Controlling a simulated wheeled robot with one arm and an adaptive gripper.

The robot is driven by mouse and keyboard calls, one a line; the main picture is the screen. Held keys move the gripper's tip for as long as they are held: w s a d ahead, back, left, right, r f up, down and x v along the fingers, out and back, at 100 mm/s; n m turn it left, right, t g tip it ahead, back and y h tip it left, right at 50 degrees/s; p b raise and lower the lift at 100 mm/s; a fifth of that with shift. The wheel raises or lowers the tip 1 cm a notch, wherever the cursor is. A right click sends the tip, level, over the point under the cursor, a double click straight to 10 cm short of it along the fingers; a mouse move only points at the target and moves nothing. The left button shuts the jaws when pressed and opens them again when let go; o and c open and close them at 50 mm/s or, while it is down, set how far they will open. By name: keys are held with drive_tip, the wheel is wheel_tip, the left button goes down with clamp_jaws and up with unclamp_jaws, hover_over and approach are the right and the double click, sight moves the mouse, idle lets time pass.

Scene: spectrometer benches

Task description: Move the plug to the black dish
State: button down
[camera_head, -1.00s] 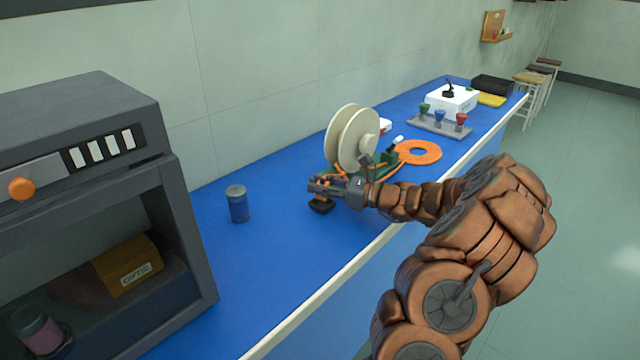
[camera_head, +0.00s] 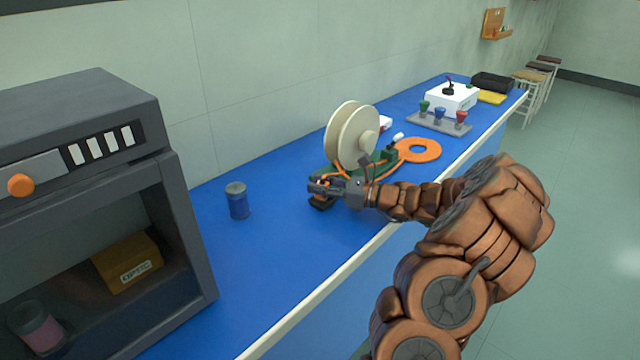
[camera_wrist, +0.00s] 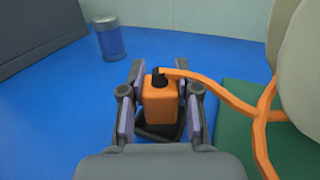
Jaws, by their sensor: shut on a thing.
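The plug (camera_wrist: 158,103) is an orange block with a dark top and an orange cable running from it to the right. My gripper (camera_wrist: 160,92) is shut on it, one finger on each side; the gripper also shows in the head view (camera_head: 316,187), low over the blue bench. A small black dish (camera_head: 321,204) sits directly below the gripper in the head view. In the wrist view a dark rim (camera_wrist: 172,134) shows under and around the plug's lower end. I cannot tell whether the plug touches the dish.
A cream cable reel (camera_head: 343,136) on a green base (camera_wrist: 232,120) stands close to the right. A blue can (camera_head: 237,201) stands left of the gripper. A grey cabinet (camera_head: 185,230) fills the left. An orange ring (camera_head: 432,151) lies farther back. Bench between can and gripper is clear.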

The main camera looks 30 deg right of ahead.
drive_tip(key=shift+f, duration=0.5)
drive_tip(key=shift+r+p, duration=0.85)
drive_tip(key=shift+p, duration=0.05)
idle(1.0)
drive_tip(key=shift+f, duration=0.85)
idle(0.6)
drive_tip(key=c, duration=1.1)
unclamp_jaws()
drive_tip(key=shift+d, duration=0.1)
drive_tip(key=shift+p+v, duration=1.85)
drive_tip(key=shift+v, duration=3.6)
